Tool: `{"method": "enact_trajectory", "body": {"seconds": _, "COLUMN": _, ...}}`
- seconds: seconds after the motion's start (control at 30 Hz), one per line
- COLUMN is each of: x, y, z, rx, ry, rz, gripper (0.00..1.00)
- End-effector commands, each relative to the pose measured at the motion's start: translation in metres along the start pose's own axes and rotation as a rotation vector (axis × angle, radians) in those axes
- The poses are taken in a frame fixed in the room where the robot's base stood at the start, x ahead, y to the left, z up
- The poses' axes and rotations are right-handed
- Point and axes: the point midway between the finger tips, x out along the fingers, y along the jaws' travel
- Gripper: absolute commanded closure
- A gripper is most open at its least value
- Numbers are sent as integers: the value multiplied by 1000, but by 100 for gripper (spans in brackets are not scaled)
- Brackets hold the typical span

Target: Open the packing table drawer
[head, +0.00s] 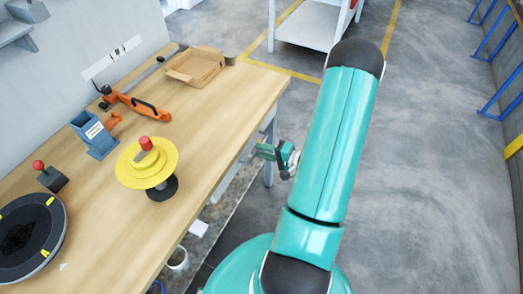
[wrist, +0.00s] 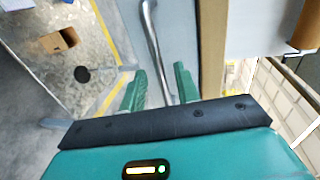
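The packing table (head: 225,100) runs along the left of the head view with a wooden top. My gripper (head: 268,152) is beside its right edge, below the top. In the wrist view a curved metal handle (wrist: 151,30) runs along a grey drawer front (wrist: 182,35). The two green fingers of my gripper (wrist: 160,70) are spread apart, one on each side of the handle's near end. I cannot tell whether either finger touches it. The drawer itself is hidden in the head view, and I cannot tell whether it is out at all.
On the table top are a yellow spool (head: 135,172), an orange tool (head: 133,103), a blue dispenser (head: 95,135), a black round plate (head: 28,232) and an open cardboard box (head: 196,66). A white cart (head: 311,22) stands behind. The floor to the right is clear.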

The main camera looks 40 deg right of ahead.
Motion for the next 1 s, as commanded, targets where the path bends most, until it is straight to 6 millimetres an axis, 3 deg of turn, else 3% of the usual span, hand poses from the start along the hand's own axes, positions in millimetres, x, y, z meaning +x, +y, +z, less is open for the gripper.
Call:
{"method": "enact_trajectory", "body": {"seconds": 0.13, "x": 12, "y": -1, "z": 0, "rx": -1, "ry": -3, "rz": -1, "gripper": 68}}
{"method": "enact_trajectory", "body": {"seconds": 0.4, "x": 13, "y": 0, "z": 0, "rx": -1, "ry": -1, "rz": -1, "gripper": 68}}
{"method": "enact_trajectory", "body": {"seconds": 0.57, "x": 12, "y": 0, "z": 0, "rx": -1, "ry": -1, "rz": -1, "gripper": 100}}
{"method": "enact_trajectory", "body": {"seconds": 1.0, "x": 3, "y": 2, "z": -1, "rx": 0, "ry": 1, "rz": 0, "gripper": 100}}
